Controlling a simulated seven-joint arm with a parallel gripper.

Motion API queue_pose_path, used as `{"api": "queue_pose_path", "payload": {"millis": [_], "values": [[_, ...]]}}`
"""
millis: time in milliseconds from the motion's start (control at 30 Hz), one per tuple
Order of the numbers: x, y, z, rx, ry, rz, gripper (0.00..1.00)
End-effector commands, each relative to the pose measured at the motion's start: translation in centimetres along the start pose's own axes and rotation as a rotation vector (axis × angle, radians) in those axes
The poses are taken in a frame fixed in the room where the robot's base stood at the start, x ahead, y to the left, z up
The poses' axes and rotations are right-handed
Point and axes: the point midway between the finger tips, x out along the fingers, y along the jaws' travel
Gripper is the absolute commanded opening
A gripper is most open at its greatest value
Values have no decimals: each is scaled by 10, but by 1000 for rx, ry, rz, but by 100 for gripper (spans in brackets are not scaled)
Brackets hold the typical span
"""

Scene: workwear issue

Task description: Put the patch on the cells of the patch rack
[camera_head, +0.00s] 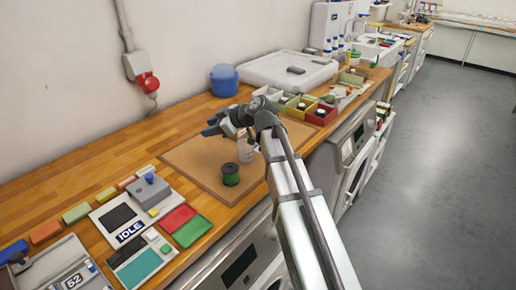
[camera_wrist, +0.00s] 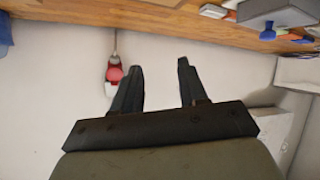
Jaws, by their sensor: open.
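My gripper (camera_head: 212,128) is held above the brown board on the bench in the head view, its fingers toward the wall. In the wrist view my gripper (camera_wrist: 160,68) is open, with nothing between its two dark fingers. Flat pieces lie at the left of the bench: a red rectangle (camera_head: 177,218), a green rectangle (camera_head: 192,231) and a teal square (camera_head: 139,267). A white panel (camera_head: 107,212) carries a dark square and lettering. A second pale panel (camera_head: 92,278) carries the digits 52. I cannot tell which piece is the patch or which panel is the rack.
A green spool (camera_head: 230,175) and a white bottle (camera_head: 245,151) stand on the brown board (camera_head: 200,165). Coloured boxes (camera_head: 321,114) stand behind my arm. A blue tub (camera_head: 223,80) is near the wall. A red plug (camera_head: 147,82) also shows in the wrist view (camera_wrist: 115,74).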

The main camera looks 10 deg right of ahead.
Motion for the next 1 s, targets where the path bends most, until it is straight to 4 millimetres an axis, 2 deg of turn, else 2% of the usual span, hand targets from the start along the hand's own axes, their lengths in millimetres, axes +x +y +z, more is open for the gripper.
{"api": "queue_pose_path", "payload": {"millis": [33, 100, 200, 333, 500, 700, 1000], "values": [[11, 3, -12, -34, -45, -11, 43], [19, 4, -18, -47, -117, -15, 43], [25, 9, -20, -19, -229, -7, 43], [22, 26, -14, 92, -399, 50, 43], [0, 55, 9, 333, -611, 207, 43], [-28, 76, 37, 641, -778, 450, 43], [-70, 87, 62, 1101, -844, 877, 43]]}}
